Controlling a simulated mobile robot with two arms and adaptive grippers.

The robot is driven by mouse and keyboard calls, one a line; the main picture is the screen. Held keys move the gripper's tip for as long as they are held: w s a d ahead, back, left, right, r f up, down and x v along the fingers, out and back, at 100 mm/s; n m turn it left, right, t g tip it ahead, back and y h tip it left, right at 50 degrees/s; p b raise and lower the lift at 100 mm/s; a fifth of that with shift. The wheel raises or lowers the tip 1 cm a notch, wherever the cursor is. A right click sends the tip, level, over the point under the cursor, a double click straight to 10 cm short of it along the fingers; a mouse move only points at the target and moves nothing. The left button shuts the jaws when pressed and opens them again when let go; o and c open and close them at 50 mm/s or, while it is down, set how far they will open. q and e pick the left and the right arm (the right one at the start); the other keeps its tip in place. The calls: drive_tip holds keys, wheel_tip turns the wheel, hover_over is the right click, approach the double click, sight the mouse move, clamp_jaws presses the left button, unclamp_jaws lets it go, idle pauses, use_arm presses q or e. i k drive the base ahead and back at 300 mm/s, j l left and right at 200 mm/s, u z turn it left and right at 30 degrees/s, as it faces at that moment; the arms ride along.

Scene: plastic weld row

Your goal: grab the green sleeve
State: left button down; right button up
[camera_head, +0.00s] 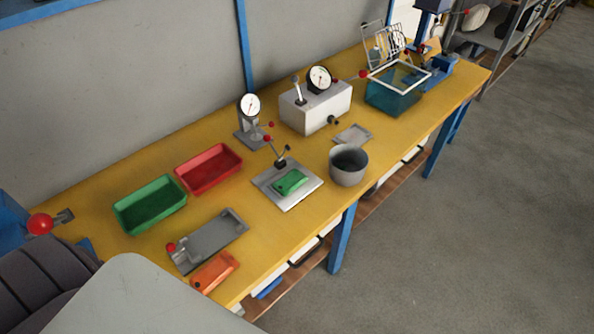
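A small green block-like piece (291,181), which looks like the green sleeve, lies on a flat silver metal plate (300,196) near the middle of the yellow bench. The plate belongs to a small fixture with a lever (279,157) standing at the piece's back edge. The piece appears to lie flat, with its top and front sides uncovered. Neither of my grippers is in view.
A green tray (150,204) and red tray (209,169) stand left on the bench (262,238). An orange piece (214,271) and grey fixture (209,240) lie in front. A grey pot (348,166) stands just right of the plate. Gauges (250,106) stand behind.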

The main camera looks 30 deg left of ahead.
sight(288, 183)
drive_tip(key=u, duration=0.4)
drive_tip(key=j+u, duration=0.15)
drive_tip(key=u, duration=0.2)
drive_tip(key=j+u, duration=0.1)
drive_tip(key=u, duration=0.3)
drive_tip(key=j+u, duration=0.1)
drive_tip(key=u, duration=0.25)
drive_tip(key=j+u, duration=0.1)
drive_tip(key=j, duration=0.3)
